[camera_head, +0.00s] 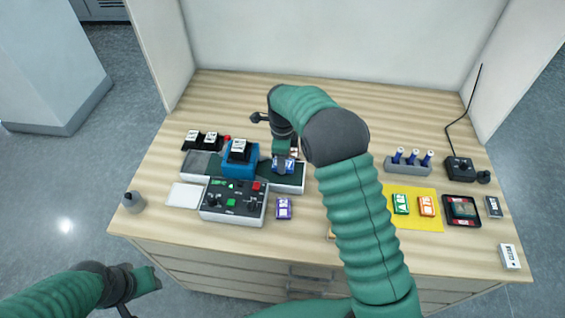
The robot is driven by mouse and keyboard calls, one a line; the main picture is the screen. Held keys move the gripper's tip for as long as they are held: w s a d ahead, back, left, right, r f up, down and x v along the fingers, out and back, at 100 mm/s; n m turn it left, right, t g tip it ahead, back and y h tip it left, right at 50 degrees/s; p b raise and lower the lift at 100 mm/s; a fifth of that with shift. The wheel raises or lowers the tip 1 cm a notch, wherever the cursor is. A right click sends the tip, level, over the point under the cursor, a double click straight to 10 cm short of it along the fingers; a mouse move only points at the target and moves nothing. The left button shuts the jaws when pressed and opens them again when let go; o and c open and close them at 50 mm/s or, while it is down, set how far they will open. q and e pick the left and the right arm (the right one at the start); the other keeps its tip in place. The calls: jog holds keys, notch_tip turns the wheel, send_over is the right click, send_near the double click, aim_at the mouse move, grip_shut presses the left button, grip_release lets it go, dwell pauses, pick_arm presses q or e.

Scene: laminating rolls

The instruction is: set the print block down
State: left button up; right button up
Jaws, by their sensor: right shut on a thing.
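My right gripper (283,154) reaches over the middle of the bench and points down above the right end of the laminating machine's dark bed (268,176). It is shut on a small blue block with pale marks (284,167), seemingly the print block. The gripper hides part of the block, and I cannot tell whether it touches the bed. My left gripper (145,284) is low at the left, in front of the bench and empty as far as I see; its fingers are too unclear to read.
A blue press head (240,160) and a control box (234,201) stand left of the held block. A purple block (283,208) lies in front. A yellow mat (413,222) bears green (401,204) and orange (426,206) blocks. A grey rack (407,169) holds blue-capped bottles.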

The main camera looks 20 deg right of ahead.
jog(key=shift+s+f, duration=0.15)
jog(key=shift+f, duration=1.15)
jog(key=o, duration=1.3)
jog(key=shift+o, duration=0.2)
jog(key=shift+r, duration=0.1)
notch_tip(320, 180, up, 11)
jog(key=s+a+f+n+t, duration=0.1)
jog(key=s+a+f+n, duration=0.1)
jog(key=s+n, duration=0.9)
jog(key=s+a+f+n+t, duration=0.1)
jog(key=s+a+f+n, duration=0.2)
jog(key=s+n, duration=0.9)
jog(key=shift+f+n+t+b, duration=0.3)
jog(key=shift+n+b, duration=0.05)
jog(key=shift+n, duration=0.25)
